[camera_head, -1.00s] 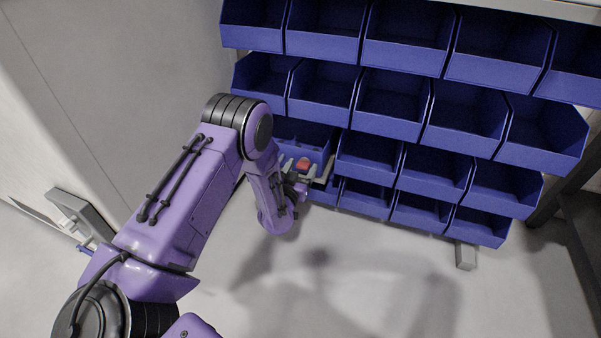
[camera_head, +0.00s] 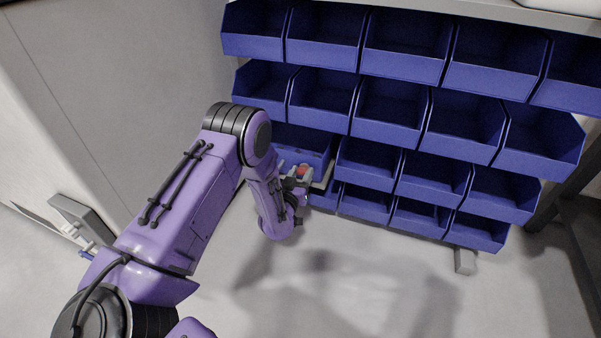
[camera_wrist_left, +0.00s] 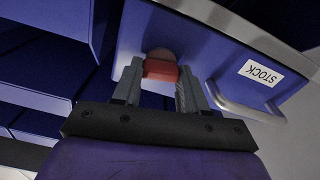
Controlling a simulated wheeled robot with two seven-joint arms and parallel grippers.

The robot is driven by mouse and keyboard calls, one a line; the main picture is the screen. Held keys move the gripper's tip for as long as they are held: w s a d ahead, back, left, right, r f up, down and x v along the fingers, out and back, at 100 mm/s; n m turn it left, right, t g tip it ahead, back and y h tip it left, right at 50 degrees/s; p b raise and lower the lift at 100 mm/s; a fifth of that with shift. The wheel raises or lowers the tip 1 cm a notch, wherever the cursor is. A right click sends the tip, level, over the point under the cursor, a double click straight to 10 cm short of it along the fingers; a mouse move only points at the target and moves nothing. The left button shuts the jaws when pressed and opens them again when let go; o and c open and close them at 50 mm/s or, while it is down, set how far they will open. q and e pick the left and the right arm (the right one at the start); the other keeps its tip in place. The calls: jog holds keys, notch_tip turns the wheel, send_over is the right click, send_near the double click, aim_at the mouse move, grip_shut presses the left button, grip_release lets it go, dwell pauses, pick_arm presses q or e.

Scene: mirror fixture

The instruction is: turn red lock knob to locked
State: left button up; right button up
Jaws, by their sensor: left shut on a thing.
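The red lock knob (camera_wrist_left: 160,70) sits on the blue front panel (camera_wrist_left: 210,45) in the left wrist view, with part of its round base behind it. It also shows small in the head view (camera_head: 303,169). My left gripper (camera_wrist_left: 158,78) is shut on the red knob, with one grey finger on each side. In the head view the left gripper (camera_head: 298,174) is small and partly covers the knob. The knob's exact angle is hard to tell. My right gripper is not in view.
A light metal handle (camera_wrist_left: 245,108) runs along the panel beside a white STOCK label (camera_wrist_left: 261,73). Rows of blue bins (camera_head: 390,105) rise behind and to the right. A pale wall (camera_head: 130,80) stands at the left. The floor in front is clear.

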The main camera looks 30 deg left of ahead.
pick_arm(q)
jog(key=n+p, duration=0.1)
jog(key=n, duration=0.2)
jog(key=shift+a+n+p, duration=0.1)
jog(key=shift+n+p, duration=0.2)
jog(key=shift+p, duration=0.05)
jog(key=n+p, duration=0.1)
jog(key=n, duration=0.3)
jog(key=shift+n, duration=0.3)
jog(key=n+p, duration=0.1)
jog(key=n, duration=0.3)
jog(key=shift+f, duration=0.15)
jog(key=shift+n, duration=1.7)
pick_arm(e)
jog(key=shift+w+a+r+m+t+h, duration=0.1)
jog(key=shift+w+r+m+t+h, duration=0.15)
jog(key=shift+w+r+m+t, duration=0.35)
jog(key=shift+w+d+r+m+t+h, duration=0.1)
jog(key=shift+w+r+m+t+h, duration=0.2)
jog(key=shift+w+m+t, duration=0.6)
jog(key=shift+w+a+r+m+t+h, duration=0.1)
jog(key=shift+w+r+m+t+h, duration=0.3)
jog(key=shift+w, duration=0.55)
pick_arm(q)
jog(key=o, duration=1.1)
jog(key=shift+c, duration=0.2)
jog(key=shift+s, duration=0.1)
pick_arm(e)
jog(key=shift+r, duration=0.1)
